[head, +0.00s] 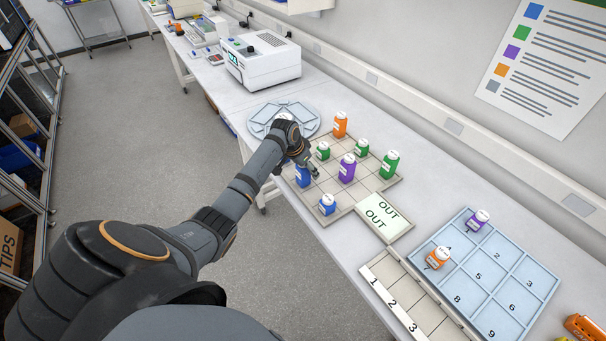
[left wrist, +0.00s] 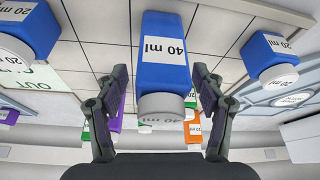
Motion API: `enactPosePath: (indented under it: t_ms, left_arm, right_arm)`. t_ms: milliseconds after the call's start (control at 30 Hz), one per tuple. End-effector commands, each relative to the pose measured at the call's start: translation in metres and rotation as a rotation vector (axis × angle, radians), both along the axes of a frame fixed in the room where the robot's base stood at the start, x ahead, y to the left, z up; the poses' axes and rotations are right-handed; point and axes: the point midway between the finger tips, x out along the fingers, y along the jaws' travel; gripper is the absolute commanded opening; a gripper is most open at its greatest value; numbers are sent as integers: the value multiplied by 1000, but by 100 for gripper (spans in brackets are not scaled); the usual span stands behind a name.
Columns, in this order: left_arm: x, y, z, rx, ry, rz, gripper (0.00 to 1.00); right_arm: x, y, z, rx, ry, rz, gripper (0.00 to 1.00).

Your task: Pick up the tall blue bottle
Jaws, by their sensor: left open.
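The tall blue bottle (head: 303,178), with a white lid and a label, stands on the beige grid board, partly hidden by my left gripper (head: 308,167). In the left wrist view the tall blue bottle (left wrist: 163,65) is marked 40 ml and fills the middle. My left gripper (left wrist: 160,95) is open, with one finger on each side of the bottle and a gap showing on both sides. My right gripper does not show.
A short blue bottle (head: 327,205) stands close by; another 20 ml blue bottle (left wrist: 268,56) is at right in the wrist view. Purple (head: 347,169), green (head: 389,165) and orange (head: 340,125) bottles share the board. An OUT card (head: 384,217) lies right.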

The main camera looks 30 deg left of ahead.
Motion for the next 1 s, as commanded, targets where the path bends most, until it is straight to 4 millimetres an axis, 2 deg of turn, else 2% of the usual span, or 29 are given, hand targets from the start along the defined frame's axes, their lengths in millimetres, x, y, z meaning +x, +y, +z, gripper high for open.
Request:
enactPosePath:
  t_ms: [233, 267, 700, 1000]
  left_arm:
    - [2, -1, -3, 0, -1, -1, 69]
    - [1, -1, -3, 0, -1, -1, 66]
    - [1, 0, -3, 0, -1, -1, 8]
    - [2, 0, 0, 1, -3, -1, 8]
  right_arm:
    - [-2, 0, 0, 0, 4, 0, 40]
    - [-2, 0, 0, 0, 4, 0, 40]
    - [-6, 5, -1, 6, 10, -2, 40]
    - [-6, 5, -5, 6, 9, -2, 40]
